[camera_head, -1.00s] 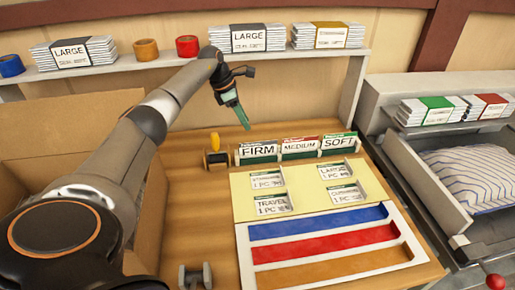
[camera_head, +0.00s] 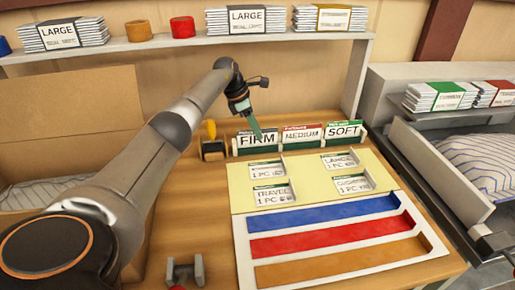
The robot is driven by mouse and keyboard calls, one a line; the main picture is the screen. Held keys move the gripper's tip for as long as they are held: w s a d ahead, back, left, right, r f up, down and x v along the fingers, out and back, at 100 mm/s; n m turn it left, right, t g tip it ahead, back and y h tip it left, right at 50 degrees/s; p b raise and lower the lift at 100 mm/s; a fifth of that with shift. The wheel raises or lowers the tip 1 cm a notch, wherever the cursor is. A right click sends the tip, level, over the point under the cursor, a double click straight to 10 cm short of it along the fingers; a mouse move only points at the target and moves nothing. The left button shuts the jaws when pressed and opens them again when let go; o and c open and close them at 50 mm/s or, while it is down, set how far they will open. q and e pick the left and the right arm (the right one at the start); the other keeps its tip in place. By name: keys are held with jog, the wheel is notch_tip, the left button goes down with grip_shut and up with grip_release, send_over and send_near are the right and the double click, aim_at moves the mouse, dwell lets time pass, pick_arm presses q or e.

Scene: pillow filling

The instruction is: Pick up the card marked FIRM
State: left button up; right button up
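The card marked FIRM (camera_head: 258,139) stands upright at the left end of a row, beside the MEDIUM card (camera_head: 302,134) and the SOFT card (camera_head: 343,131). My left gripper (camera_head: 257,131) reaches in from the left, fingers pointing down. Its greenish fingertips are at the top edge of the FIRM card, overlapping it in the picture. I cannot tell whether they touch it or how far apart the fingers are.
A yellow board (camera_head: 310,163) with several smaller cards lies in front of the row. Nearer is a white tray (camera_head: 241,238) with blue, red and orange strips. A shelf (camera_head: 200,42) with stacks and tape rolls runs behind. A cardboard box (camera_head: 65,95) stands at left.

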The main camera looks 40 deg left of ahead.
pick_arm(q)
jog(key=shift+w+d+f, duration=0.15)
jog(key=shift+w+f, duration=0.05)
jog(key=shift+f, duration=0.25)
jog(key=shift+f+b, duration=0.2)
jog(key=shift+b, duration=0.1)
grip_shut()
dwell(0.5)
